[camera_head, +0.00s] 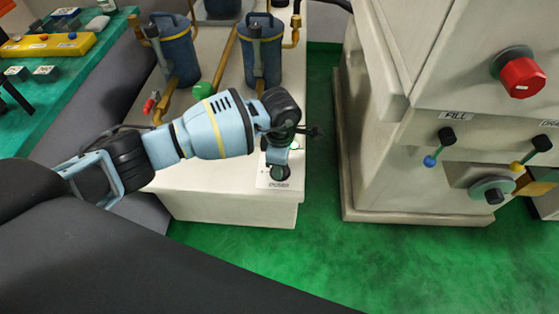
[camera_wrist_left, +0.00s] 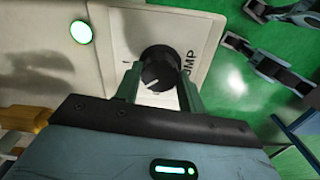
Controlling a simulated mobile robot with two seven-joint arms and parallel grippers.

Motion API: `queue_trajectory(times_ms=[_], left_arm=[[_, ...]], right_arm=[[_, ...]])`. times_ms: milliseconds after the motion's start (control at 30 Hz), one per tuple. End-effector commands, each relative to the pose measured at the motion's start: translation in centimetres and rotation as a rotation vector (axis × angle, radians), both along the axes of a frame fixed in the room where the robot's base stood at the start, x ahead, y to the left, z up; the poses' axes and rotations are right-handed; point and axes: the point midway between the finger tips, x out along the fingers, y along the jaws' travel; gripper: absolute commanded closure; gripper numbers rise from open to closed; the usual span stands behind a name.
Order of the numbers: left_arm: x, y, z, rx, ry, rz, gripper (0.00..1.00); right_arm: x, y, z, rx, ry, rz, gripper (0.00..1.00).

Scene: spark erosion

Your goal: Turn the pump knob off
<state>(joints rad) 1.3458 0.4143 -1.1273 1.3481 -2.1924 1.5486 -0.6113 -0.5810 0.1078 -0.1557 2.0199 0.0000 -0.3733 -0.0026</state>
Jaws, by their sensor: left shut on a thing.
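The pump knob (camera_wrist_left: 158,70) is a round black knob with a white mark, on a pale plate lettered PUMP (camera_wrist_left: 188,75). In the wrist view its white mark points toward the lower left, toward the gripper. My left gripper (camera_wrist_left: 158,88) has one finger on each side of the knob and is shut on it. In the head view the knob (camera_head: 280,173) shows dark on the front right of the white cabinet top, below my left wrist, which hides part of the gripper. My right gripper is not seen.
A lit green-white lamp (camera_wrist_left: 81,32) is beside the plate. Blue canisters (camera_head: 178,52) with pipes stand behind my arm. A large beige machine (camera_head: 430,170) with a red knob (camera_head: 522,76) and FILL lever (camera_head: 438,146) stands right. Green floor (camera_head: 318,190) lies between.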

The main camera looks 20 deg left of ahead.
Motion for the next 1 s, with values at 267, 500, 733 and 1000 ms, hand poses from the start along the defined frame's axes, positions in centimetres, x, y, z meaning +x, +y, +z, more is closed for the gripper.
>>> queue_trajectory(times_ms=[267,500,733,1000], left_arm=[[0.1,0.1,0.4,0.001,-0.003,0.263,0.83],[0.1,0.0,0.4,0.002,-0.003,0.489,0.83],[0.1,0.0,0.4,0.001,-0.004,0.682,0.83],[0.1,0.0,0.2,0.002,-0.003,0.84,0.83]], right_arm=[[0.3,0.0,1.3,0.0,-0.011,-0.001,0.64],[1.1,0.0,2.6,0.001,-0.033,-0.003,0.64],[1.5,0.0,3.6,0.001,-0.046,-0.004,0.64],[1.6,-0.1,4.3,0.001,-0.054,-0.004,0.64]])
